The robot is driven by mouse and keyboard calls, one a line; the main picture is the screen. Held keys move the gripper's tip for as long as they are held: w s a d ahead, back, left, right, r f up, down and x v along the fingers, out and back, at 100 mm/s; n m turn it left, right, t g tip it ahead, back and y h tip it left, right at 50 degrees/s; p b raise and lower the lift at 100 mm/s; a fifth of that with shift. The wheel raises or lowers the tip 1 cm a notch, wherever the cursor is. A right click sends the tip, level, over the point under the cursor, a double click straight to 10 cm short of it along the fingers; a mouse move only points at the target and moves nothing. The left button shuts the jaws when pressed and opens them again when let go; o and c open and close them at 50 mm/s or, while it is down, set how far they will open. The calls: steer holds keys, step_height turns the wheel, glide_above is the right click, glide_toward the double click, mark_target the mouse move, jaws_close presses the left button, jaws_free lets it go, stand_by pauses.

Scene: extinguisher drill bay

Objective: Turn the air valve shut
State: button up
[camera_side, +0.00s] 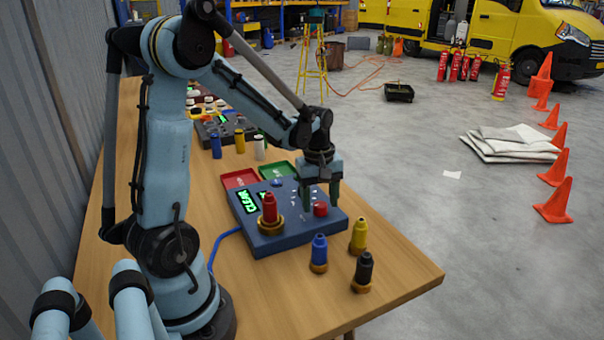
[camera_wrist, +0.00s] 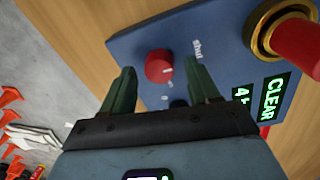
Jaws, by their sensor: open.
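The red air valve knob (camera_side: 320,208) sits on top of the blue panel box (camera_side: 270,238), near its right side. In the wrist view the knob (camera_wrist: 157,65) shows round, with a small white mark on its face. The word "shut" (camera_wrist: 197,48) is printed beside it; another white label nearer my gripper is too small to read. My gripper (camera_side: 321,206) is open and points down over the knob. In the wrist view its two green fingers (camera_wrist: 160,70) stand on either side of the knob. I cannot tell whether they touch it.
A tall red fitting (camera_side: 269,208) in a brass ring stands on the box beside a lit "CLEAR" display (camera_wrist: 273,100). Blue (camera_side: 319,252), yellow (camera_side: 358,236) and black (camera_side: 363,270) fittings stand in front on the table. Red (camera_side: 240,179) and green (camera_side: 278,170) trays lie behind.

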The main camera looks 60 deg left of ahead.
mark_target(317, 204)
step_height(317, 204, up, 12)
steer(key=shift+s+f, duration=0.2)
steer(key=shift+s, duration=0.1)
stand_by(0.4)
steer(key=s+d+f+m+t, duration=0.1)
steer(key=s+d+m+t, duration=0.1)
steer(key=d+m, duration=0.6)
steer(key=s+d+f+m+t, duration=0.1)
steer(key=d+m+t, duration=0.3)
steer(key=d+m, duration=0.3)
steer(key=shift+s+d+f+m+t, duration=0.3)
steer(key=shift+s+d+f+m, duration=0.1)
steer(key=shift+m, duration=0.1)
